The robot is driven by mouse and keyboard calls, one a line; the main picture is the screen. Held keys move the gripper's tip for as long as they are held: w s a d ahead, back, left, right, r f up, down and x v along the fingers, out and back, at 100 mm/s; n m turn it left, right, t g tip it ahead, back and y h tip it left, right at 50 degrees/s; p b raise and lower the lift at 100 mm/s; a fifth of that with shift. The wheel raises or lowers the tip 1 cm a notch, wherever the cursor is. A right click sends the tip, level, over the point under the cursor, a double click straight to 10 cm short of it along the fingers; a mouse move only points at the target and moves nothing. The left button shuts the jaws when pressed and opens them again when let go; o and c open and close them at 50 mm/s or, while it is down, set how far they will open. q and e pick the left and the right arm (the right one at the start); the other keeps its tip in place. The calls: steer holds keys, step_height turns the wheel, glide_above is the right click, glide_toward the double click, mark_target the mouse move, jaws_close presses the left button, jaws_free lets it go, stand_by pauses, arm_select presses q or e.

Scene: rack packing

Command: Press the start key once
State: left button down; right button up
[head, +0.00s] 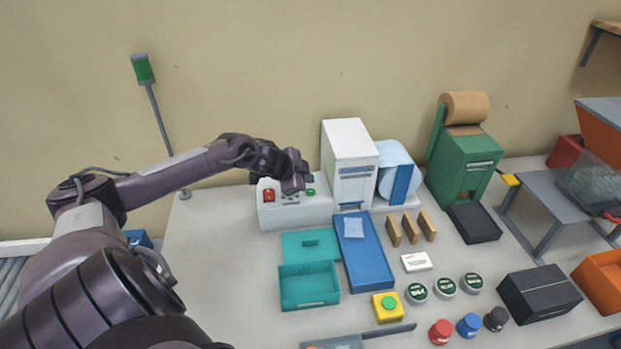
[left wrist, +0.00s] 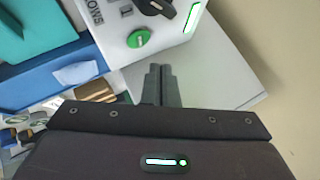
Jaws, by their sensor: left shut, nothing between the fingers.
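A white control box (head: 295,213) stands at the back of the table. Its top carries a green key (head: 311,192) on the right and a red switch (head: 269,196) on the left. In the left wrist view the green key (left wrist: 139,38) bears a pale mark, near a black knob (left wrist: 157,6) and a lit green strip (left wrist: 194,17). My left gripper (head: 297,184) is over the box, hiding part of its top. Its fingers (left wrist: 160,68) are together and empty, apart from the green key in the picture. Contact with the box cannot be told. My right gripper is not in view.
A white machine (head: 349,160) stands right beside the control box. In front are a teal bin (head: 309,290), a blue tray (head: 372,277) and a yellow box (head: 378,316) with its own green button. A signal lamp (head: 143,69) stands behind my left arm.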

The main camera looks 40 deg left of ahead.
mark_target(307, 193)
arm_select(q)
step_height(307, 193, up, 3)
steer(key=shift+r+p, duration=0.2)
steer(key=shift+p, duration=1.05)
steer(key=shift+f, duration=0.1)
